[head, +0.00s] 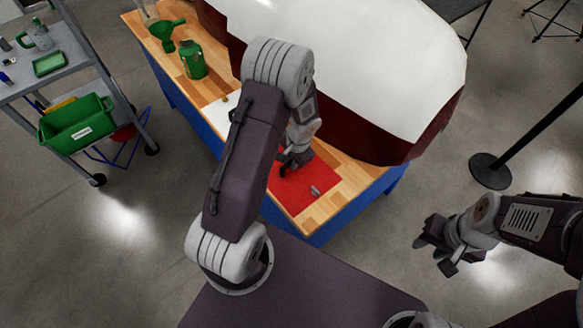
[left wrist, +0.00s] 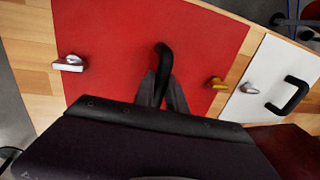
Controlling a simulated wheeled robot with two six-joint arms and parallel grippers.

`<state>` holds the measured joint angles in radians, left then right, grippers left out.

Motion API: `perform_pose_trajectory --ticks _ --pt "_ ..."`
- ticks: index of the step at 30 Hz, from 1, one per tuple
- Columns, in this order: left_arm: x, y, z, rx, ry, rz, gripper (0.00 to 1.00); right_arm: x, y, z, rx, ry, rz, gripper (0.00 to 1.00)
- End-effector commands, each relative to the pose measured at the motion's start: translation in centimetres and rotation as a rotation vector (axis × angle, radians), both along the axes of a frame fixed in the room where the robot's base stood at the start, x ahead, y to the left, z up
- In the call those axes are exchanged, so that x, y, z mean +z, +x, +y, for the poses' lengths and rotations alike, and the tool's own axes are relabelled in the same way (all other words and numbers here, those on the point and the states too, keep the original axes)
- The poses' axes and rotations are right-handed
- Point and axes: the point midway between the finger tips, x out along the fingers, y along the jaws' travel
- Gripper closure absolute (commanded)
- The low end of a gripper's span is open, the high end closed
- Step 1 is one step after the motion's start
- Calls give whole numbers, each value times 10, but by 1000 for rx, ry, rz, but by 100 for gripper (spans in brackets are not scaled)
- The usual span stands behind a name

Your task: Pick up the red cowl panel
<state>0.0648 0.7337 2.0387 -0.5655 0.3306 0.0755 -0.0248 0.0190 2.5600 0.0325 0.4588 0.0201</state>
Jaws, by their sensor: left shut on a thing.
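The red cowl panel (head: 290,193) lies flat on the wooden bench top, partly hidden by my left arm. In the left wrist view the red panel (left wrist: 110,45) has a black curved handle (left wrist: 163,52), a silver latch (left wrist: 70,63) at one side and a brass latch (left wrist: 216,83) at the other. My left gripper (head: 290,160) is over the panel. In the left wrist view its fingers (left wrist: 163,88) are shut on the black handle. My right gripper (head: 436,250) hangs empty over the floor at the right, fingers apart.
A white panel (left wrist: 283,68) with a black handle lies beside the red one. A large white and dark red cowling (head: 355,60) stands along the bench's far side. A green can (head: 192,60) and funnel (head: 166,32) stand at the back. A grey cart (head: 75,72) is left; a post base (head: 490,170) is right.

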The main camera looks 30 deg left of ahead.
Motion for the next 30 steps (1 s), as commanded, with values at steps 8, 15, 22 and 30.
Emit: perform_pose_trajectory --ticks 8,15,22,30 --pt "0 0 0 0 0 -1 100 0 0 0 0 0 0 64" --pt "0 0 0 0 0 -1 100 0 0 0 0 0 0 64" --pt "0 1 0 0 0 -2 100 0 0 0 0 0 0 64" --pt "16 2 0 1 1 -6 100 6 0 0 0 0 0 64"
